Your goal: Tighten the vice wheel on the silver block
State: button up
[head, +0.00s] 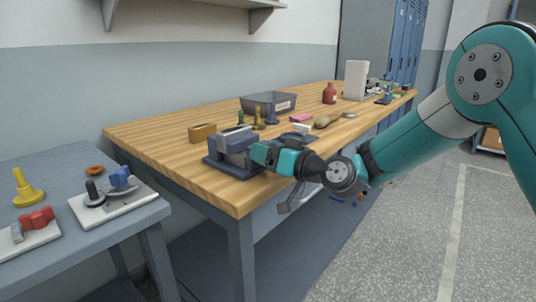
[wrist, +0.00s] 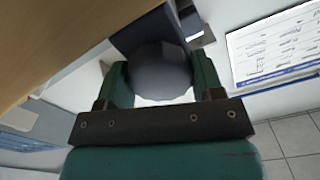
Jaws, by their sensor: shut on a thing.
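The blue-grey vice (head: 232,168) stands at the near end of the wooden bench. A silver-grey block (head: 237,138) shows at its top, between the jaws as far as I can tell. My gripper (head: 262,154) is at the vice's right side. In the wrist view my gripper (wrist: 161,88) is shut on the round grey vice wheel (wrist: 160,70), one teal finger on each side. Dark vice parts (wrist: 140,32) show behind the wheel. In the head view my gripper hides the wheel.
A brass-coloured block (head: 202,132) lies left of the vice. Behind are a grey bin (head: 262,101), small bobbin-like pieces, a pink item (head: 301,118) and a red bottle (head: 329,94). A lower grey table (head: 70,165) with fixtures stands at left.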

jog(key=shift+m, duration=1.2)
jog(key=o, duration=0.9)
jog(key=shift+s+d, duration=0.1)
jog(key=shift+d, duration=0.05)
jog(key=b+v, duration=0.4)
jog(key=v, duration=1.3)
jog(key=shift+s, duration=0.1)
